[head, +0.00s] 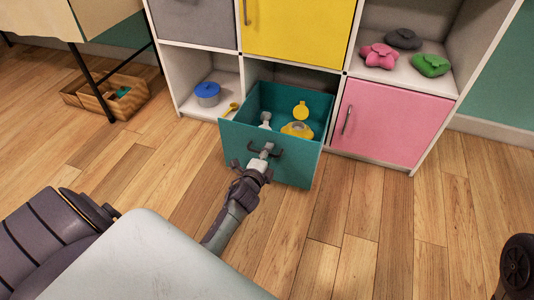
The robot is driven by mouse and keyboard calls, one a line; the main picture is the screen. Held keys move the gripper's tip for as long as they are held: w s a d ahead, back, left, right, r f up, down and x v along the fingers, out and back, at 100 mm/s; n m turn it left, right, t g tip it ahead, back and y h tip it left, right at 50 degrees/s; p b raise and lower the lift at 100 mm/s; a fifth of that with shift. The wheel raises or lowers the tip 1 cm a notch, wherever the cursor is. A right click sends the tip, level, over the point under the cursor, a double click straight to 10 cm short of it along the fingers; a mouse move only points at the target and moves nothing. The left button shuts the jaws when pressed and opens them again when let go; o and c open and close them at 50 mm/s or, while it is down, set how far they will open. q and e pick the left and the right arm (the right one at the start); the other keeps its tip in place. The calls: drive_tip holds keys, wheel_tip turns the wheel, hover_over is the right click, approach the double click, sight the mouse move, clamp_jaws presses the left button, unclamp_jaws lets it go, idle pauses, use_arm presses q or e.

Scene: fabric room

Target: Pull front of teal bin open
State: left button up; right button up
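The teal bin (234,142) stands pulled out of its cubby in the bottom row of the shelf unit, its open top showing. Inside lie a yellow round toy (300,110), a wider yellow toy (297,130) and a small pale item (265,119). My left gripper (265,152) is at the middle of the bin's front panel. Its fingers are close together and look shut on the dark handle (279,152), which they partly hide. My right gripper is not in view.
A pink door (385,125) is shut right of the bin; a yellow door (300,30) is above. A blue-lidded pot (208,93) and a yellow spoon (231,109) sit in the left cubby. A wooden box (83,98) is far left. The floor (350,220) front right is clear.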

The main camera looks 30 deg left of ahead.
use_arm(q)
drive_tip(key=v, duration=1.2)
drive_tip(key=shift+r, duration=0.1)
